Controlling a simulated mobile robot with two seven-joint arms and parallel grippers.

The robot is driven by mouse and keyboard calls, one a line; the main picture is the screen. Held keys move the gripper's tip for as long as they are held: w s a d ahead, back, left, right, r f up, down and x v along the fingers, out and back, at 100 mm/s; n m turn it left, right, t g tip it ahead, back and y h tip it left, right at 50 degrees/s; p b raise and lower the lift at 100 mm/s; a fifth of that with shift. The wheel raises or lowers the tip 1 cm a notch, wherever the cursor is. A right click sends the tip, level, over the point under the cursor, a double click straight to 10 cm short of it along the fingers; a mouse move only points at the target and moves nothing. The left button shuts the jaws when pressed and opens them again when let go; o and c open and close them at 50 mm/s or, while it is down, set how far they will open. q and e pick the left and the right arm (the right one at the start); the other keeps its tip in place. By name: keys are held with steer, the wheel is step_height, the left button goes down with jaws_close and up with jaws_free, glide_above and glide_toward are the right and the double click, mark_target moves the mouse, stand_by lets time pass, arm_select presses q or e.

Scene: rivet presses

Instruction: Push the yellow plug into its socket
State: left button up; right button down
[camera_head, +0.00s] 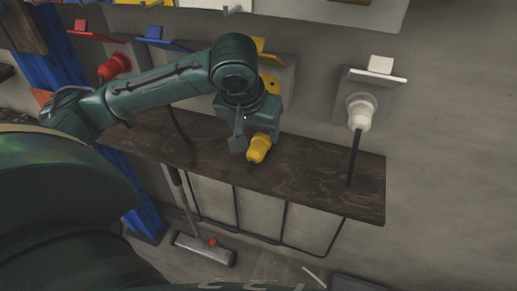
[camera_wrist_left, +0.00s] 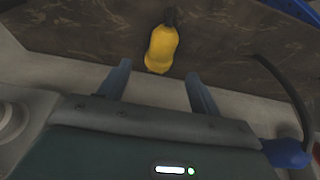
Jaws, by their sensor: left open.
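The yellow plug (camera_head: 258,148) is just below my left gripper (camera_head: 250,135) in the head view, above or against the dark shelf; I cannot tell if it touches. In the left wrist view, the yellow plug (camera_wrist_left: 162,48) lies just past the tips of my two open fingers (camera_wrist_left: 157,72), between their lines, with its dark cable end pointing away. The fingers are not closed on it. The yellow socket (camera_head: 269,84) is on the wall behind my left gripper, partly hidden by my arm, with its yellow lid raised. My right gripper is not in view.
A white plug (camera_head: 359,112) sits in its socket on the right, its cable hanging down. A red plug (camera_head: 115,67) is on the left. A blue plug (camera_wrist_left: 286,153) shows in the left wrist view. The brown shelf (camera_head: 310,180) runs below; a broom head (camera_head: 203,250) is under it.

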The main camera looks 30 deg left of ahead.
mark_target(258, 143)
arm_select(q)
steer(key=shift+w+f, duration=0.1)
steer(key=shift+f, duration=0.1)
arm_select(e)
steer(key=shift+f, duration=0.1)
arm_select(q)
steer(key=b+x, duration=0.1)
steer(key=x, duration=0.1)
steer(key=b+x, duration=0.1)
steer(key=x, duration=0.2)
steer(key=shift+s, duration=0.25)
steer(key=shift+w+f, duration=0.1)
steer(key=shift+f, duration=0.1)
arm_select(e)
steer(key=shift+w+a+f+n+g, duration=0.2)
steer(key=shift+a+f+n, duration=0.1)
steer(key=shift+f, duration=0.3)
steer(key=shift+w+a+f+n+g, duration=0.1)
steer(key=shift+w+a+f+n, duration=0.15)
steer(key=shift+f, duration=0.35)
arm_select(q)
steer(key=shift+c, duration=0.5)
steer(key=shift+c, duration=0.9)
steer(key=c, duration=0.7)
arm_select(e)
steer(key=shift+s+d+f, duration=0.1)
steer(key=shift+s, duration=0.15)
